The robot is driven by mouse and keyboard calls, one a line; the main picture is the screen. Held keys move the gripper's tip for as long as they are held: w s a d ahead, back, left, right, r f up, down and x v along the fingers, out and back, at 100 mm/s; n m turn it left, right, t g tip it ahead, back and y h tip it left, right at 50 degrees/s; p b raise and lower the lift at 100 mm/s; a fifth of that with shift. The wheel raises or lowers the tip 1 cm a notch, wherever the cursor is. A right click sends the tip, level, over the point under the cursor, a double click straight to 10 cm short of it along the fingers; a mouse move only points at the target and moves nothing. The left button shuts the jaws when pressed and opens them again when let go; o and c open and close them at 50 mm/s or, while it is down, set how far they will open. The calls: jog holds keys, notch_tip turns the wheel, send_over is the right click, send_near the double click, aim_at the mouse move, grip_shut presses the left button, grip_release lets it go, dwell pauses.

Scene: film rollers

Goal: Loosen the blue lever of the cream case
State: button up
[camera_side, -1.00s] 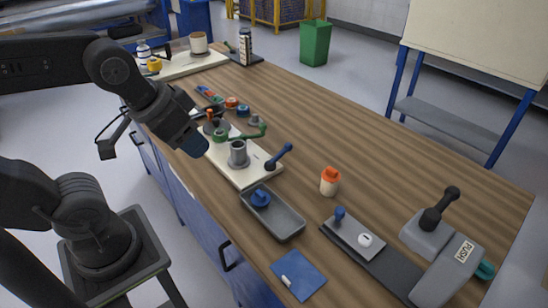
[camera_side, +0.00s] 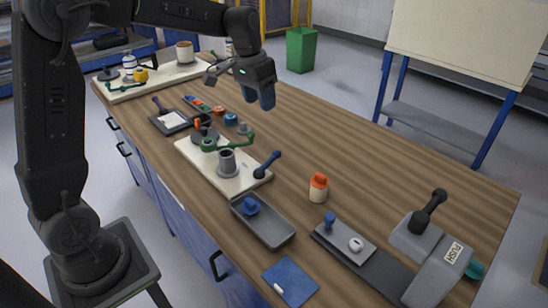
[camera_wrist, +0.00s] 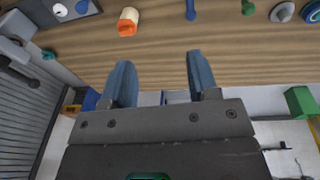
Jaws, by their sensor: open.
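The cream case (camera_side: 187,149) is a flat pale base in the middle of the table in the side view. Its blue lever (camera_side: 268,164) stands at the right end, tilted up to the right; its tip appears to show at the top edge of the wrist view (camera_wrist: 190,10). A grey cylinder (camera_side: 228,163) and a green lever (camera_side: 236,142) are also on the case. My gripper (camera_side: 262,97) is above the table, behind the case and apart from the lever. In the wrist view its two blue fingers (camera_wrist: 162,80) are spread with nothing between them.
An orange-capped bottle (camera_side: 318,187) stands right of the lever. A grey tray (camera_side: 265,224) with a blue knob lies in front of the case. A grey device with a black handle (camera_side: 428,210) is at the right. Small jars (camera_side: 231,118) stand behind the case. Bare wood lies toward the back right.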

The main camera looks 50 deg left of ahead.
jog(key=g+h, duration=0.1)
jog(key=g, duration=0.1)
send_over(274, 155)
jog(key=a, duration=0.2)
notch_tip(274, 155, down, 10)
jog(key=f, duration=0.5)
jog(key=d+f, duration=0.1)
jog(key=f, duration=0.4)
jog(key=d+f, duration=0.1)
jog(key=f, duration=0.3)
jog(key=shift+w+f, duration=0.1)
jog(key=shift+f, duration=0.25)
jog(key=shift+a, duration=0.1)
grip_shut()
